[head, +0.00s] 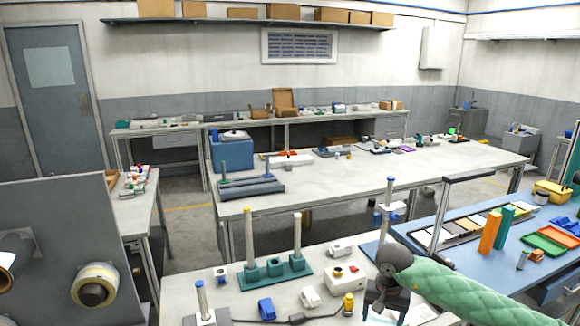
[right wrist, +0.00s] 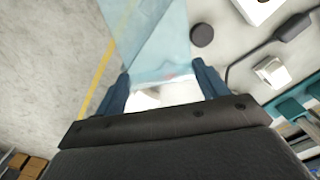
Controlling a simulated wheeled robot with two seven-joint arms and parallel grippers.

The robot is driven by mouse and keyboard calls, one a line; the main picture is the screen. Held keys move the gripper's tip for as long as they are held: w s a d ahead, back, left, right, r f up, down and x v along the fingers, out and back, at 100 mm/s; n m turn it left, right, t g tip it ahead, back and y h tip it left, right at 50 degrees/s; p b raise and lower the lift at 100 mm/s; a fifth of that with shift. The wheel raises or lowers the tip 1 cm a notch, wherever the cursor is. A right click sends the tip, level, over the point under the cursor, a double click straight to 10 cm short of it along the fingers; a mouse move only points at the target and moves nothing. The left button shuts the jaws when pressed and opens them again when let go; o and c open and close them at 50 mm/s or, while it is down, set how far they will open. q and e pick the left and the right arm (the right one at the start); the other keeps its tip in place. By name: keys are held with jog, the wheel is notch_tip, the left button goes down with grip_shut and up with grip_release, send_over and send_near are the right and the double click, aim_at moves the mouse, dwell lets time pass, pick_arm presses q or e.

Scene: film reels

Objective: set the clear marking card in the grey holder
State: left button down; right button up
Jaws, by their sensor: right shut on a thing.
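My right gripper (head: 385,300) hangs above the front table at the bottom of the head view, at the end of my green-sleeved arm. In the right wrist view its two blue fingers (right wrist: 163,88) stand apart on either side of the clear marking card (right wrist: 155,40). The card is a see-through pale blue sheet, held between the fingers and reaching out past their tips over the table edge and floor. In the head view I cannot make out the card clearly. I cannot pick out the grey holder with certainty. My left gripper is not in view.
The front table carries a teal base with posts (head: 275,268), a blue clip (head: 267,308), a white box with a red button (head: 347,276) and a dark cable. In the wrist view a dark round disc (right wrist: 202,35) lies close to the card. A blue bench (head: 470,262) stands at right.

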jog(key=s+a+n, duration=0.1)
jog(key=s, duration=0.1)
jog(key=s+a+f+n, duration=0.1)
jog(key=s+a, duration=0.1)
jog(key=s+a+f+n, duration=0.1)
jog(key=s+n, duration=0.1)
jog(key=shift+s+a, duration=0.15)
jog(key=shift+s, duration=0.15)
jog(key=shift+w+r, duration=0.1)
jog(key=shift+r, duration=0.05)
dwell(0.7)
